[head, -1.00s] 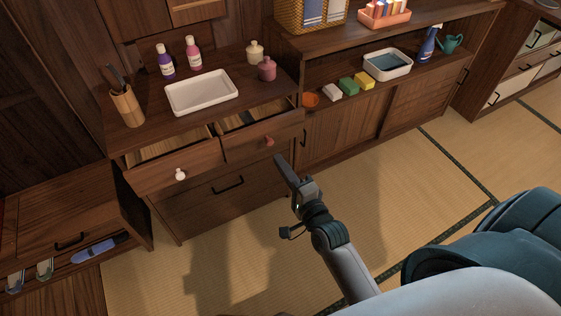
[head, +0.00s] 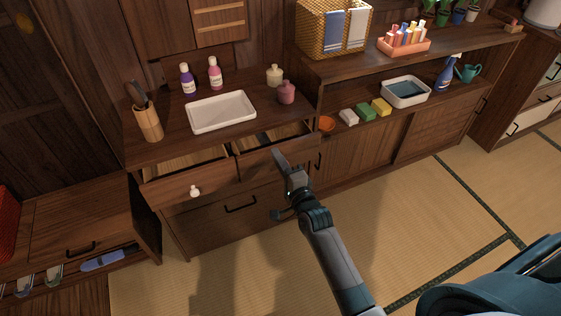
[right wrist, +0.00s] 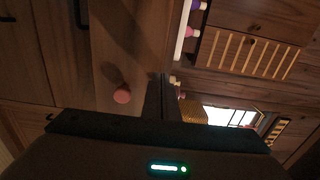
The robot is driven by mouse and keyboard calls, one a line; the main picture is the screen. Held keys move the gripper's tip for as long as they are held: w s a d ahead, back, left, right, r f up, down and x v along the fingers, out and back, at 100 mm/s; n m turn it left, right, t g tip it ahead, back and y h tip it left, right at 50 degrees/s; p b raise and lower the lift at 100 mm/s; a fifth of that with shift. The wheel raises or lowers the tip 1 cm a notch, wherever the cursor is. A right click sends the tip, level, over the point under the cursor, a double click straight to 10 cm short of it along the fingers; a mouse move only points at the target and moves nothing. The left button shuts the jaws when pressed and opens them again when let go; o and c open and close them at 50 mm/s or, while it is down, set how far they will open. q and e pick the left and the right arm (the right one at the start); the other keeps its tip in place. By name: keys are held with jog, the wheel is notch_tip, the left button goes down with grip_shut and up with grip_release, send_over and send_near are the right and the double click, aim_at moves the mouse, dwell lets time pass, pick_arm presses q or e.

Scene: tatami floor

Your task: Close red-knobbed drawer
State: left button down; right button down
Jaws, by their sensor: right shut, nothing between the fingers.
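The red-knobbed drawer (head: 256,161) is the right one of two upper drawers in the wooden cabinet, and it stands partly open. Its red knob (right wrist: 122,96) shows in the right wrist view, beside my fingers; in the head view my gripper hides it. My right gripper (head: 281,160) is shut and empty, its tips at the drawer's front. Whether they touch it I cannot tell. The fingers also show in the right wrist view (right wrist: 160,95). My left gripper is not in view.
The white-knobbed drawer (head: 170,190) to the left is also open. A white tray (head: 222,126), bottles and a utensil cup (head: 148,122) stand on the cabinet top. A lower drawer (head: 225,212) is shut. Tatami floor (head: 420,210) is clear to the right.

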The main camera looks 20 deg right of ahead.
aim_at(272, 146)
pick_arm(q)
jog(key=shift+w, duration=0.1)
pick_arm(e)
jog(key=shift+w, duration=0.1)
jog(key=w, duration=0.4)
jog(key=shift+a+b, duration=0.1)
jog(key=shift+b, duration=0.25)
jog(key=shift+w, duration=0.4)
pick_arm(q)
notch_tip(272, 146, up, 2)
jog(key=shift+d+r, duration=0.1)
pick_arm(e)
jog(key=shift+s, duration=0.1)
